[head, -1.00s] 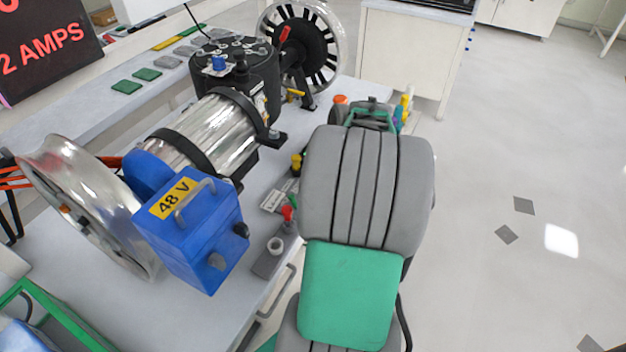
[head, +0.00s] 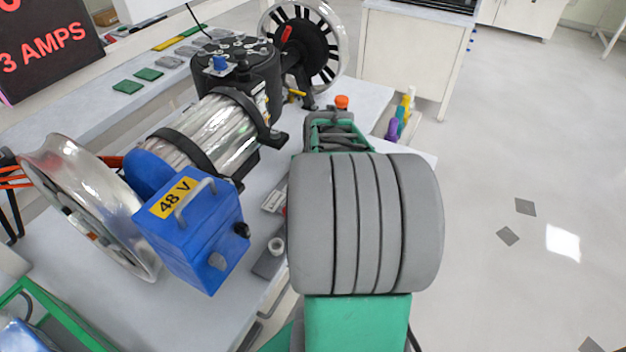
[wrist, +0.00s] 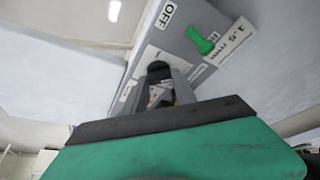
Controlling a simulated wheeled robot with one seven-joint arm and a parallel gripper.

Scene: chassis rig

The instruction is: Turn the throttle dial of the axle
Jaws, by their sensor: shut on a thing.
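The axle, with a shiny motor drum (head: 212,135), a blue box (head: 195,235) marked 48 V and wheels at both ends, lies on the bench in the head view. In the wrist view a grey control box (wrist: 182,48) carries a green lever (wrist: 200,40) and labels, one reading OFF. My gripper (wrist: 160,84) is at the box, its fingers shut on a dark knob (wrist: 158,68), which appears to be the throttle dial. The fingers partly hide the knob. In the head view my arm covers the gripper and the dial.
A dark display (head: 50,50) at the upper left reads 3 AMPS. A small panel with a white knob (head: 276,246) lies by the bench's front edge. Colored bottles (head: 401,115) stand behind my arm. The floor (head: 530,150) to the right is largely clear.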

